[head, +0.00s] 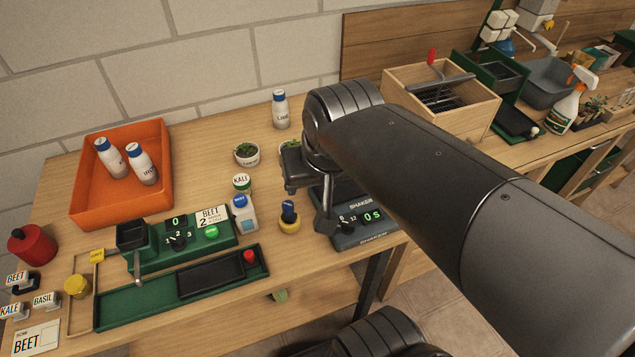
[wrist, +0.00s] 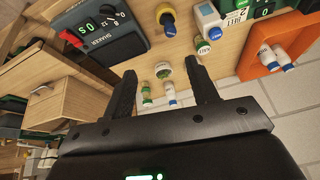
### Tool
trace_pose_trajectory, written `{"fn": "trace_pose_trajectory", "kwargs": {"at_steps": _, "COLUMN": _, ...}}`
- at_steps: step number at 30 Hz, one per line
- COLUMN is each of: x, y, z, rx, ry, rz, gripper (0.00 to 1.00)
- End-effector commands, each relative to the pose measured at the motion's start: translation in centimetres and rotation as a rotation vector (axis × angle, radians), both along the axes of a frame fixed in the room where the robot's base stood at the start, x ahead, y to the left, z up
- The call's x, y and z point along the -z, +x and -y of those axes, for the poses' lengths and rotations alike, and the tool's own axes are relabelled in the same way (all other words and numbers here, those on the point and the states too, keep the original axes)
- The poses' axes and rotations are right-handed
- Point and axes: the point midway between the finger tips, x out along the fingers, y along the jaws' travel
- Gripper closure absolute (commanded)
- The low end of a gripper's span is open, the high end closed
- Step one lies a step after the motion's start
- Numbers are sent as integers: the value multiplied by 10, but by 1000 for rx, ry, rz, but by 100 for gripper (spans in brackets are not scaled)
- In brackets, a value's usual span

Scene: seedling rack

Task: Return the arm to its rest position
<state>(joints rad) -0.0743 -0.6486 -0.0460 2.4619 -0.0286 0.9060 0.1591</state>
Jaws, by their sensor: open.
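My gripper (wrist: 162,76) shows in the wrist view with its two dark fingers spread apart. It is open and nothing is between the fingers. In the head view my arm (head: 430,160) reaches in from the right, and its end is over the bench beside the shaker (head: 358,232). The arm hides part of the shaker and the bench behind it.
An orange tray (head: 78,205) holding white bottles stands at the left. A white bottle (head: 280,110) stands behind. A wooden crate (head: 470,115) is at the right.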

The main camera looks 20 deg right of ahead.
Motion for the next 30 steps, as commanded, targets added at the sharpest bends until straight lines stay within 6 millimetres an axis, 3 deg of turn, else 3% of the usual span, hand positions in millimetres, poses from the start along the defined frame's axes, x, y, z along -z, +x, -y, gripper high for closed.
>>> {"fn": "trace_pose_trajectory", "kwargs": {"at_steps": 7, "x": -7, "y": -19, "z": 2, "rx": -92, "ry": -66, "rz": 70, "gripper": 47}}
{"fn": "trace_pose_trajectory", "kwargs": {"at_steps": 30, "x": -7, "y": -20, "z": 2, "rx": -99, "ry": -69, "rz": 71, "gripper": 47}}
